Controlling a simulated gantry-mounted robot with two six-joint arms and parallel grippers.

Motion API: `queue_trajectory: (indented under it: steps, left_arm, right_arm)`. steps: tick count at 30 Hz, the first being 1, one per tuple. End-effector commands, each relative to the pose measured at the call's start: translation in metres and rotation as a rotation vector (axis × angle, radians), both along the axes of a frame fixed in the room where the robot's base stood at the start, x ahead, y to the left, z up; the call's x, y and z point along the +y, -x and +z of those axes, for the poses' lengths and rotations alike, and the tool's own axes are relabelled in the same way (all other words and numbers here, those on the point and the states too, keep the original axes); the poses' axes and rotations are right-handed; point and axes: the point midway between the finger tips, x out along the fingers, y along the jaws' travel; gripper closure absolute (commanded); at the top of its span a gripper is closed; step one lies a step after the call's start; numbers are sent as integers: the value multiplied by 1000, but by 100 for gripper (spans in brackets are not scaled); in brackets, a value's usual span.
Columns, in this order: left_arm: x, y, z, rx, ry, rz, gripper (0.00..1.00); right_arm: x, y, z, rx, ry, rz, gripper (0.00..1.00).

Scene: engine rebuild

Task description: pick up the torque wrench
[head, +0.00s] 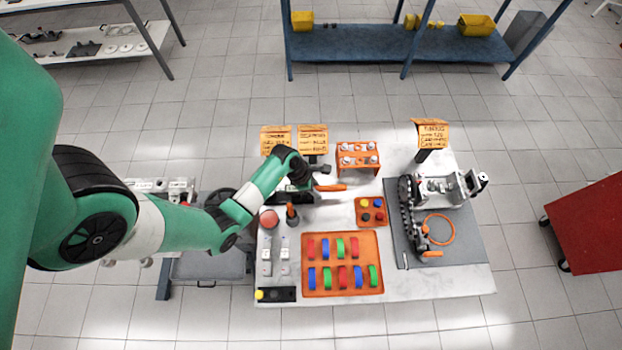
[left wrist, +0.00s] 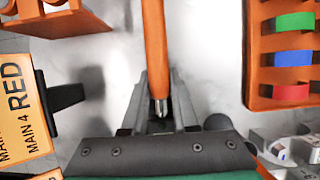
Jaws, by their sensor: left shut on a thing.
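The torque wrench (head: 331,187) shows as an orange handle near the middle of the white table. It also shows in the left wrist view (left wrist: 154,45) as an orange bar with a metal end between the fingers. My left gripper (head: 312,190) is shut on it near the metal end; the fingers show on both sides of the bar in the left wrist view (left wrist: 160,105). The rest of the wrench is hidden or cut off by the picture. I cannot tell whether it touches the table. My right gripper is not in view.
An orange tray (head: 342,292) of colored pieces lies in front, with a small orange block (head: 371,225) behind it. An orange rack (head: 344,167) and label cards (head: 313,137) stand at the back. An engine (head: 440,190) sits on a grey mat (head: 470,250) at right.

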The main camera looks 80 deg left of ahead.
Motion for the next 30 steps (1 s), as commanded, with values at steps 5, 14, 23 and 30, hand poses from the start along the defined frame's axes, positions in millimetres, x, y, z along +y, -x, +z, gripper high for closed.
queue_trajectory:
  steps: [5,14,23,30]
  left_arm:
    - [0,-1,1,-2,0,0,100]
    - [1,-1,30,-5,-3,1,100]
    - [1,-1,92,-5,-3,-1,100]
    - [0,-1,101,-2,0,0,100]
  right_arm:
    - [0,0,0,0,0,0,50]
    - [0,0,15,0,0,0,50]
    - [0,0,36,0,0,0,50]
    - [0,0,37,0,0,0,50]
